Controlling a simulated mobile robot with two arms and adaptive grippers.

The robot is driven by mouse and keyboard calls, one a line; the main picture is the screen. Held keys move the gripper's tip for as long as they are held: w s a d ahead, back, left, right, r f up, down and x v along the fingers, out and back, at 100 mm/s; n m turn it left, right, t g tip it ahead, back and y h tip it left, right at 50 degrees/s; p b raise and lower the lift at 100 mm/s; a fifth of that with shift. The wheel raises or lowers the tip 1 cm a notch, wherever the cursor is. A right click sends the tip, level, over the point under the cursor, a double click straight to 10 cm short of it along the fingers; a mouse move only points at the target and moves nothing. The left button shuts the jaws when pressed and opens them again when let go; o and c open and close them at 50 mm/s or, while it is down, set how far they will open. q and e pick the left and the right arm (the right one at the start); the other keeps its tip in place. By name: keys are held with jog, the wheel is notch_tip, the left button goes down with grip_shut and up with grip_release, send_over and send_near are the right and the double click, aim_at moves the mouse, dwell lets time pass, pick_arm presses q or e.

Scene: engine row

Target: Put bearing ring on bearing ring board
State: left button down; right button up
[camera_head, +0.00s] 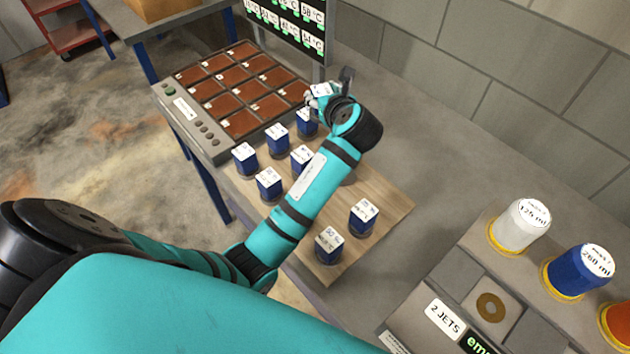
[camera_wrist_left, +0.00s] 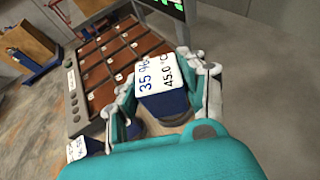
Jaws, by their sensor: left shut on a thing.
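A flat brass-coloured ring (camera_head: 490,307), possibly the bearing ring, lies on a grey panel at the lower right. I cannot tell which surface is the bearing ring board. My left gripper (camera_head: 325,92) is at the right edge of a grey tray, far from that ring. It is shut on a blue block (camera_wrist_left: 160,101) with a white top reading "35 %" and "45.0 °C". In the left wrist view the fingers of my left gripper (camera_wrist_left: 163,92) clasp the block from both sides. My right gripper is out of view.
The grey tray (camera_head: 208,143) has brown compartments. Several blue blocks, one of them here (camera_head: 364,215), stand on a wooden board (camera_head: 393,207). White (camera_head: 521,225) and blue (camera_head: 578,271) cups stand at right. A display (camera_head: 292,25) rises behind the tray.

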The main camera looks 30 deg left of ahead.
pick_arm(q)
jog(key=shift+w+d+f, duration=0.15)
jog(key=shift+d+f, duration=0.1)
jog(key=shift+f, duration=0.15)
jog(key=shift+n+y, duration=0.3)
jog(key=shift+y, duration=0.1)
jog(key=f, duration=0.6)
jog(key=shift+w+d+f, duration=0.15)
jog(key=shift+w, duration=0.05)
notch_tip(320, 180, down, 3)
jog(key=shift+f+p, duration=0.1)
jog(key=shift+p, duration=0.2)
jog(key=shift+f, duration=0.6)
jog(key=c, duration=0.9)
grip_release()
jog(key=shift+s+f, duration=0.1)
jog(key=shift+o, duration=0.9)
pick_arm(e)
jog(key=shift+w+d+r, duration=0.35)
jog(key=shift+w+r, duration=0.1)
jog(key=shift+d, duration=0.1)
